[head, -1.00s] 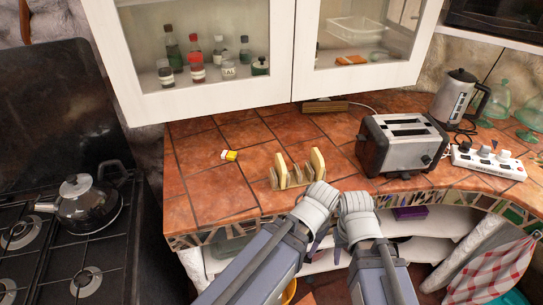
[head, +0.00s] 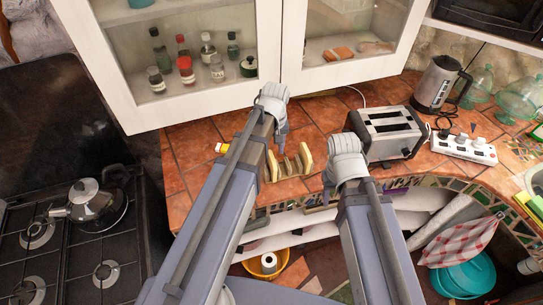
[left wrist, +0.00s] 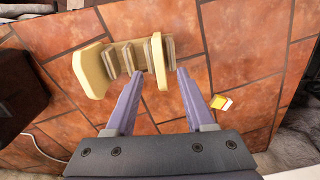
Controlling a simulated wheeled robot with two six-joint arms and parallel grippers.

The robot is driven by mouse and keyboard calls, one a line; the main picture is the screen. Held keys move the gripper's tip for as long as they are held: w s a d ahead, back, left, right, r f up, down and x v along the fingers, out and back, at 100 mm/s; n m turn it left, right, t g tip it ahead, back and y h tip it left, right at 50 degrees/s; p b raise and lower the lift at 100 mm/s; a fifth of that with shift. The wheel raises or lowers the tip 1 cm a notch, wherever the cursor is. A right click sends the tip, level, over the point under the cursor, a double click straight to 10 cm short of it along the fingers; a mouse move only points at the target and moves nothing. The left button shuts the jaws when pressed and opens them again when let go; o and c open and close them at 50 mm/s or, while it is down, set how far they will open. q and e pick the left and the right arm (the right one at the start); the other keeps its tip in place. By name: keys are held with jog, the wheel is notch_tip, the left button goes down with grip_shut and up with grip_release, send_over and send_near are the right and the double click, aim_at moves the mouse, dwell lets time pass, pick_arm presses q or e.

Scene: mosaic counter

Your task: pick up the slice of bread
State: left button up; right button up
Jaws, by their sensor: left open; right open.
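Two pale slices of bread stand upright in a small wooden toast rack on the tiled counter. In the head view the left slice (head: 272,166) is at the rack's left end and the right slice (head: 306,160) at its right end. In the left wrist view they show reversed: the near slice (left wrist: 159,62) and the far slice (left wrist: 91,70), with the rack (left wrist: 126,56) between. My left gripper (head: 282,138) is open above the head view's left slice. Its fingertips (left wrist: 158,73) lie either side of that slice; contact cannot be told. My right gripper (head: 328,190) is open and empty by the counter's front edge.
A toaster (head: 391,133) stands right of the rack, with a kettle (head: 437,84) and a power strip (head: 463,148) beyond. A yellow and white packet (left wrist: 221,102) lies near the rack. Wall cabinets (head: 190,55) hang over the counter's back.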

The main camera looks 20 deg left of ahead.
aim_at(272, 157)
pick_arm(q)
jog(key=shift+w+a+r+n, duration=0.3)
jog(key=shift+w+a+r, duration=0.05)
jog(key=shift+r, duration=0.15)
jog(key=shift+f+b, duration=1.25)
jog(key=shift+f, duration=0.15)
pick_arm(e)
jog(key=shift+f, duration=0.9)
pick_arm(q)
jog(key=shift+f, duration=0.1)
notch_tip(272, 157, down, 5)
jog(key=b, duration=0.5)
jog(key=shift+f, duration=0.1)
pick_arm(e)
notch_tip(272, 157, down, 5)
jog(key=shift+f, duration=0.1)
pick_arm(q)
jog(key=shift+c, duration=0.4)
grip_shut()
jog(key=shift+r, duration=0.2)
